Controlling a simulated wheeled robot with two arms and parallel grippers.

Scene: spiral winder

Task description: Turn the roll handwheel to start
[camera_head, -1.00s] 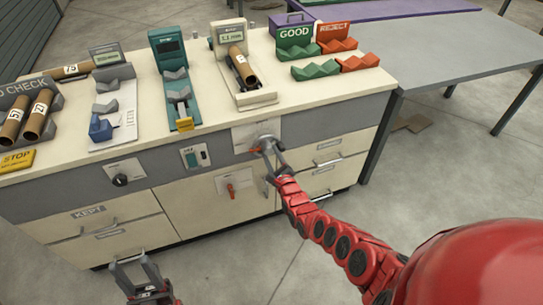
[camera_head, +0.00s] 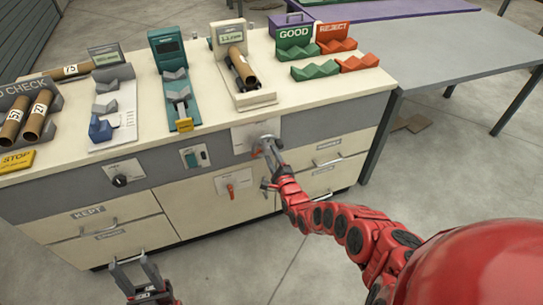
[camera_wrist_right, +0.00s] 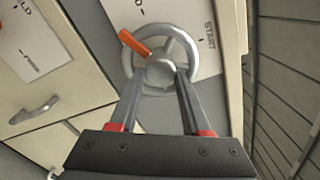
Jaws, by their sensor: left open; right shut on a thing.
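The roll handwheel (camera_head: 264,144) is a grey ring with spokes and an orange mark on the front of the bench cabinet. It shows large in the right wrist view (camera_wrist_right: 189,44), with its orange mark at the upper left. A white plate behind it reads START. My right gripper (camera_head: 270,150) is at the wheel, its two fingers (camera_wrist_right: 162,74) shut on the wheel's hub. My left gripper (camera_head: 132,267) is open and empty, low in front of the cabinet's left drawers.
A red-handled switch (camera_head: 231,190), a black knob (camera_head: 120,180) and a small switch box (camera_head: 194,156) are on the cabinet front. Drawer handles (camera_head: 327,162) stick out near my right arm. Cardboard rolls and gauges stand on the bench top.

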